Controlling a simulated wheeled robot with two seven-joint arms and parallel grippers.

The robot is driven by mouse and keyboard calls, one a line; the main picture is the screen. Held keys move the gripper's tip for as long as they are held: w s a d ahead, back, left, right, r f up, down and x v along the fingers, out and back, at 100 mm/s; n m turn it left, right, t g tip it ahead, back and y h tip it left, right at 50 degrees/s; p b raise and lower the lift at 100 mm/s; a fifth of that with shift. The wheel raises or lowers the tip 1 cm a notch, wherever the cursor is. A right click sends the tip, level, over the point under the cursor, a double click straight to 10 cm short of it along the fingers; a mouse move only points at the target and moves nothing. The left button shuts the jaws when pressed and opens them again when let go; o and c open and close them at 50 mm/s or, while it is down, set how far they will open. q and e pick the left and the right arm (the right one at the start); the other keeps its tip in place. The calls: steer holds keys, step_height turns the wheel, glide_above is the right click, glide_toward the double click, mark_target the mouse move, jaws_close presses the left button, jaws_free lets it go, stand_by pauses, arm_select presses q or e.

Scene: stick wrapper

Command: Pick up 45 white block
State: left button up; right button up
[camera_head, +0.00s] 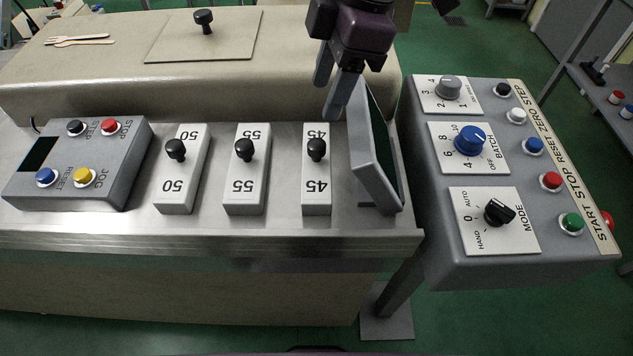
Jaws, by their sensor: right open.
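The white block marked 45 (316,193) stands on the metal ledge, just left of the tilted grey screen. It has a black knob (317,150) on its top. My right gripper (332,92) hangs above and behind the block, near the screen's upper edge. Its fingers point down, and it is open with nothing between them. The white blocks marked 55 (245,190) and 50 (175,192) stand to the left in the same row, each with a black knob. My left gripper is not in view.
A tilted grey screen (375,165) stands close right of the 45 block. A grey control panel (470,255) with knobs and buttons is further right. A grey button box (100,185) is at the left. A raised beige cover (100,80) lies behind the row.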

mark_target(318, 143)
steer(key=x, duration=0.2)
steer(key=shift+s+f, duration=0.15)
steer(key=shift+f, duration=0.25)
steer(key=f, duration=0.4)
steer(key=shift+s+f, duration=0.15)
steer(key=shift+s, duration=0.1)
steer(key=shift+a+f, duration=0.2)
steer(key=shift+f, duration=0.4)
jaws_close()
